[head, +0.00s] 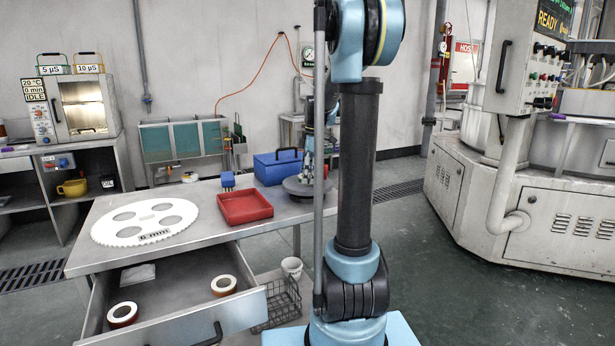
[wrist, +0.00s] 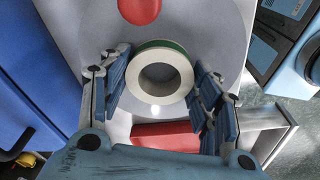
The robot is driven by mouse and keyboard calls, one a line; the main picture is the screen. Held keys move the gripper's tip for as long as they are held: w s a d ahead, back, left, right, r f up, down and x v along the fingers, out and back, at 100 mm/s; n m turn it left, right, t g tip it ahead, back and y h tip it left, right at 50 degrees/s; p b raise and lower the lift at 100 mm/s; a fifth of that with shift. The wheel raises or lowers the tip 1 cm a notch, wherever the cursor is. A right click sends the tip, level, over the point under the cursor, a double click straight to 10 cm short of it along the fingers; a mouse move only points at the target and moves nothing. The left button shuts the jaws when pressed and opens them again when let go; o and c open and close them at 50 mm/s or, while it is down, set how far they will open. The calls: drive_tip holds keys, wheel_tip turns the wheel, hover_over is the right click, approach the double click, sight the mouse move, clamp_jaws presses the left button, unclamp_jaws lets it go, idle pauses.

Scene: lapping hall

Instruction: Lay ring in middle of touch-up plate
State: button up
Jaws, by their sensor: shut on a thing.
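A white ring with a green outer band (wrist: 160,98) sits between the fingers of my gripper (wrist: 161,80) in the wrist view. My gripper is shut on it. Below the ring is a grey round surface with a red patch above and another below the ring in the picture. In the head view, the dark grey round touch-up plate (head: 297,190) lies at the table's right end, and my gripper (head: 308,172) is low over it, partly hidden by my arm. I cannot tell whether the ring touches the plate.
A blue toolbox (head: 277,167) stands close behind the plate, with a red tray (head: 244,207) to its left. A white toothed disc (head: 145,222) lies at the table's left. The open drawer (head: 170,285) holds two red-sided rings. A wire basket (head: 283,303) is below.

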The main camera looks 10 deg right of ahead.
drive_tip(key=o, duration=1.2)
wheel_tip(320, 180, up, 12)
drive_tip(key=d, duration=0.2)
drive_tip(key=s+a+f+m+t, duration=0.1)
drive_tip(key=s+f+m, duration=0.35)
drive_tip(key=s, duration=0.55)
drive_tip(key=s+a+f+m, duration=0.1)
drive_tip(key=s+f+m, duration=0.35)
drive_tip(key=s, duration=0.55)
drive_tip(key=s+f+m+t+h, duration=0.1)
drive_tip(key=s+f+m, duration=0.7)
drive_tip(key=s+f, duration=0.7)
drive_tip(key=shift+f, duration=0.5)
drive_tip(key=shift+a, duration=0.1)
